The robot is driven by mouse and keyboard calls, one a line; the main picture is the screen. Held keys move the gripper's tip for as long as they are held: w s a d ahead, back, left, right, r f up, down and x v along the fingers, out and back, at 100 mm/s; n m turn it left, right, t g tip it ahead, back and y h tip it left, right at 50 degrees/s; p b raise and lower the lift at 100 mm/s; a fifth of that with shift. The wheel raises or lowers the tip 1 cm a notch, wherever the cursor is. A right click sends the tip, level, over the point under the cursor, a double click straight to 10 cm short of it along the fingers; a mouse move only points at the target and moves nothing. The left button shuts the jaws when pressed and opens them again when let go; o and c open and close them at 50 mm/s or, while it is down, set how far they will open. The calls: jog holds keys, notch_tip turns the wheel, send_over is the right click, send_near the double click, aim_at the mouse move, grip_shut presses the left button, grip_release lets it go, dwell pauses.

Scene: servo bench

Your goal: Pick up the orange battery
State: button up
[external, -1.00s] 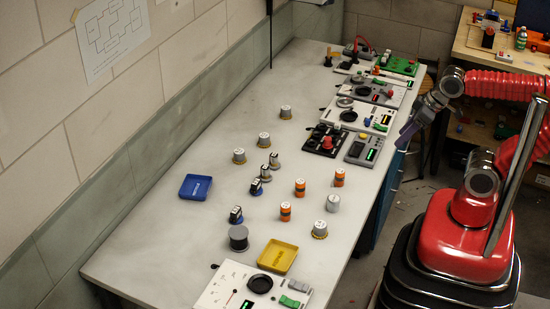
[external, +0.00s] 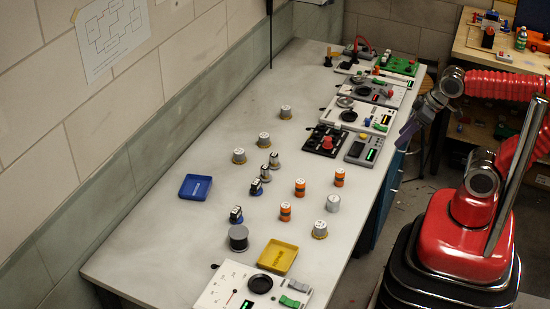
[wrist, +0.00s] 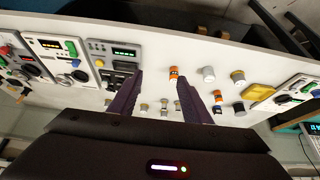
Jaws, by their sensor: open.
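Three orange batteries with dark bands stand upright on the bench (external: 250,120): one farther back (external: 340,177), one in the middle (external: 300,188) and one nearer the front (external: 286,213). My gripper (external: 408,132) hangs past the bench's right edge, apart from every battery. Its two purple fingers (wrist: 160,76) are spread, with nothing held between them.
Silver and gold-based cylinders (external: 333,203) and several dark-topped parts (external: 264,171) stand near the batteries. A blue tray (external: 196,187) lies left, a yellow tray (external: 291,258) at the front. Instrument panels (external: 363,150) line the right edge. The bench's back-left area is clear.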

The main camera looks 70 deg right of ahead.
jog(key=shift+o, duration=0.4)
dwell(0.4)
jog(key=m+y, duration=1.2)
jog(key=m, duration=1.1)
send_near(342, 172)
jog(key=shift+s+a+f, duration=0.15)
jog(key=shift+a+f, duration=0.1)
jog(key=shift+f, duration=0.6)
jog(key=shift+w+d+f+m+t, duration=0.15)
jog(key=shift+w+d+m+t, duration=0.15)
jog(key=shift+d+m+t, duration=0.15)
jog(key=shift+a, duration=0.1)
jog(key=shift+x, duration=4.3)
